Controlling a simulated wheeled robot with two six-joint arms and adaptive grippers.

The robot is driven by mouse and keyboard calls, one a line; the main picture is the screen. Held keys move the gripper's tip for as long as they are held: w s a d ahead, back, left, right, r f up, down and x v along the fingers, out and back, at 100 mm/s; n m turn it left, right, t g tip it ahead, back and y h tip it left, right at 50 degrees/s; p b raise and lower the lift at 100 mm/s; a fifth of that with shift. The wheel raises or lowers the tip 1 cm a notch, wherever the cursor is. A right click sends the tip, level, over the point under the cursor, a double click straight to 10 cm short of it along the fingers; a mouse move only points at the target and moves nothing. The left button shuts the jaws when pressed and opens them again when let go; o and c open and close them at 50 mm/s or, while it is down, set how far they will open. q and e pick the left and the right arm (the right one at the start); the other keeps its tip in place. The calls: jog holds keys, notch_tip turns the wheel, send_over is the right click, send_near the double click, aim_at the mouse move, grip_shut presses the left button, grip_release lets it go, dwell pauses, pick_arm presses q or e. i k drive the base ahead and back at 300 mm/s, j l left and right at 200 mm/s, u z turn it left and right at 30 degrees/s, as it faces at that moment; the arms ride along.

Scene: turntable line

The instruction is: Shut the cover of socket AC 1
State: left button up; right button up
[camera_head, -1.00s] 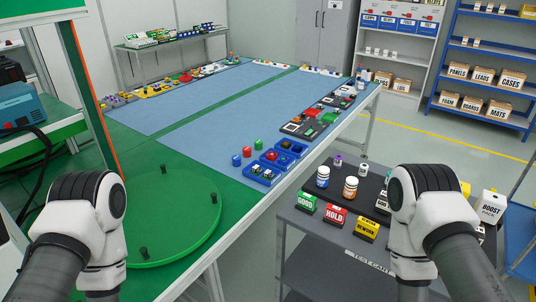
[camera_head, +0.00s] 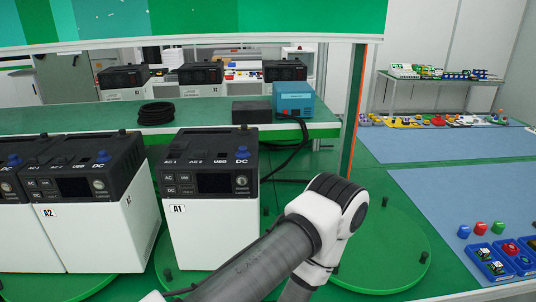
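A white power unit with a black top, labelled A1 (camera_head: 205,235), stands on the green turntable (camera_head: 400,262). The socket label AC 1 (camera_head: 170,161) is at the left of its sloping top, followed by AC 2, USB and DC. A blue part (camera_head: 242,152) is at the DC socket. The AC 1 cover is too small and dark for me to tell whether it is open or shut. Neither gripper is in view.
Unit A2 (camera_head: 95,225) stands left of A1, with another partly cut off beyond it. Behind are a green bench with a black cable coil (camera_head: 156,113), a dark box (camera_head: 251,110) and a blue device (camera_head: 293,100). Blue mats (camera_head: 470,205) with small parts lie right.

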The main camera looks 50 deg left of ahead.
aim_at(180, 145)
jog(key=u, duration=1.8)
jog(key=j+z, duration=0.15)
